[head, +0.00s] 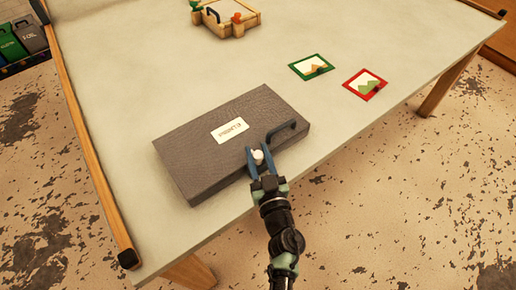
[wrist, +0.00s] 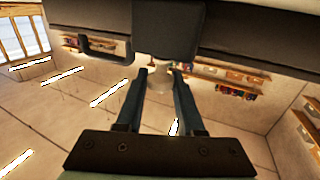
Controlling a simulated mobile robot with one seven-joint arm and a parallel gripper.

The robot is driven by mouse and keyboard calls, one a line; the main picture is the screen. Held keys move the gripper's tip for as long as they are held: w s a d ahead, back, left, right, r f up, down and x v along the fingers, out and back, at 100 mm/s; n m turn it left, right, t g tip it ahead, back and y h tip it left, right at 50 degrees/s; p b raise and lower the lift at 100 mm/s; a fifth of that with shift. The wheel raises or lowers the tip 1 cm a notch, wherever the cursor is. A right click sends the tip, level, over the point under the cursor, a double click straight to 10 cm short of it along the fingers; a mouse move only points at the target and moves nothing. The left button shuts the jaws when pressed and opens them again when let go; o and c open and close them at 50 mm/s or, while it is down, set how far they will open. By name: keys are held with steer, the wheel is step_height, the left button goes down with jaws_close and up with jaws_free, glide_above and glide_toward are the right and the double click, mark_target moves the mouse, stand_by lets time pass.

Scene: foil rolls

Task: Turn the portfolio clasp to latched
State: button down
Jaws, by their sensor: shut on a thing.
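The portfolio (head: 200,150) is a grey textured flat case with a white label, lying near the front edge of the table in the head view. A dark handle (head: 281,131) is at its front right. The clasp, a small white knob (head: 258,156), sits on the front side between the fingers of my gripper (head: 259,158). In the wrist view the gripper (wrist: 160,78) has its two blue fingers on either side of the pale knob (wrist: 159,67), under the dark portfolio (wrist: 230,42). The gripper is shut on the knob. Its latch marking cannot be seen.
The pale table (head: 330,35) has wooden edges. A wooden box (head: 230,18) stands at the back. A green-framed picture (head: 311,66) and a red-framed picture (head: 365,84) lie to the right. Bins (head: 28,36) stand off the table at the far left.

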steer(key=c, duration=0.5)
jaws_free()
steer(key=shift+c, duration=0.2)
steer(key=p+v, duration=0.1)
steer(key=v, duration=1.2)
